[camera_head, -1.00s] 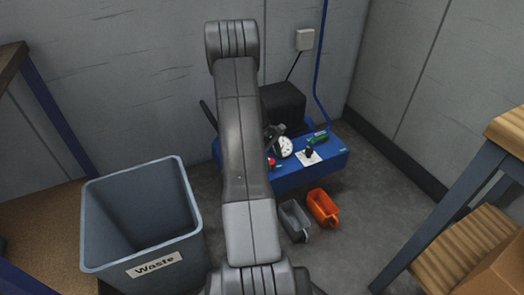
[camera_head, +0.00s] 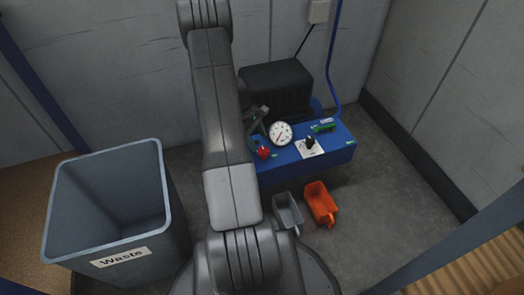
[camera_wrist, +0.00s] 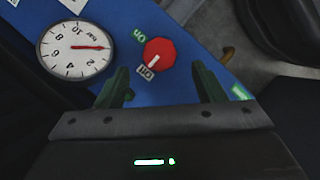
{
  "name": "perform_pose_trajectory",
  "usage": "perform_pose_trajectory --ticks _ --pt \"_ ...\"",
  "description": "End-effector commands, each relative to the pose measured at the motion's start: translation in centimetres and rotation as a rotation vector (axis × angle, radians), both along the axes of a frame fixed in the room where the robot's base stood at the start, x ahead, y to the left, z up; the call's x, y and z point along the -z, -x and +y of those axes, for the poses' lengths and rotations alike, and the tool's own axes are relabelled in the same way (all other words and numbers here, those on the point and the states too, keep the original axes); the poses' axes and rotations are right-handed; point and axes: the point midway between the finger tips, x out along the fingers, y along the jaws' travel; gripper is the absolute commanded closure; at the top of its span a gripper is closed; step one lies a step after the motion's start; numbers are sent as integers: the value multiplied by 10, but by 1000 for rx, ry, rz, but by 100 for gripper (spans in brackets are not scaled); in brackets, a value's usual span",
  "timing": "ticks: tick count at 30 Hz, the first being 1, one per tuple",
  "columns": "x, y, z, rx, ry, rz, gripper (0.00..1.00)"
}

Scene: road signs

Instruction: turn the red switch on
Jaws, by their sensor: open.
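The red switch (camera_wrist: 159,53) is an octagonal knob on the blue panel (camera_wrist: 196,22) in the wrist view. Its white mark points toward the "Off" label (camera_wrist: 147,73); a green "on" label (camera_wrist: 139,35) sits on its upper left. My gripper (camera_wrist: 162,86) is open, its two green fingers apart and below the knob in the picture, with nothing between them. In the head view the red switch (camera_head: 263,153) shows at the front left of the blue unit, beside my arm. My gripper (camera_head: 257,122) is partly hidden behind my arm there.
A round pressure gauge (camera_head: 280,133) and a black knob on a white plate (camera_head: 309,147) sit right of the switch. A waste bin (camera_head: 120,256) stands left. Floor to the right is clear.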

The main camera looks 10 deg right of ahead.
Motion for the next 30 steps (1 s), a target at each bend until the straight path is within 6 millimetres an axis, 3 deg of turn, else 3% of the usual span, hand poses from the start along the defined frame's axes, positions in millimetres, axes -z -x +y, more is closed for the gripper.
perform_pose_trajectory --ticks 3,9,21,28,30 --pt "25 5 -8 1 1 3 37" --pt "46 10 -15 0 0 1 37" --pt "50 11 -18 0 1 -1 37" --pt "50 11 -17 0 1 -1 82" --pt "50 11 -17 0 1 -1 82"
